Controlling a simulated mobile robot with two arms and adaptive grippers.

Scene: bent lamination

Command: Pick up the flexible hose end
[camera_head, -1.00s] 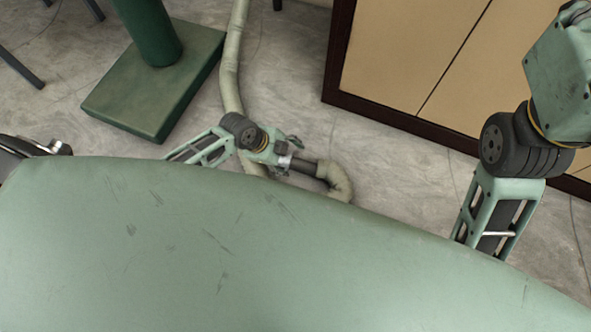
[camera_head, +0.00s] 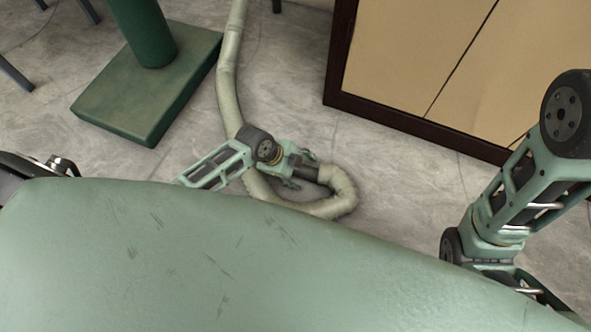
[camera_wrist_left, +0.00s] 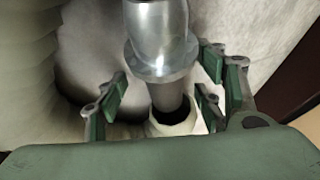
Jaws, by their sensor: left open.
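The flexible hose (camera_head: 229,85) is beige and ribbed. It runs down from the top of the head view and curls on the floor behind my green body shell. Its end has a dark tube (camera_head: 306,172) beside my left gripper (camera_head: 297,170). In the left wrist view, the end shows a silver metal fitting (camera_wrist_left: 158,35), a dark tube (camera_wrist_left: 171,95) and a cream collar (camera_wrist_left: 174,122). My left gripper (camera_wrist_left: 163,92) is open there, with fingers on both sides of the tube and visible gaps. My right arm shows, but its gripper does not.
A green column on a square base (camera_head: 146,92) stands at the upper left. A tan cabinet with a dark frame (camera_head: 420,65) stands at the upper right.

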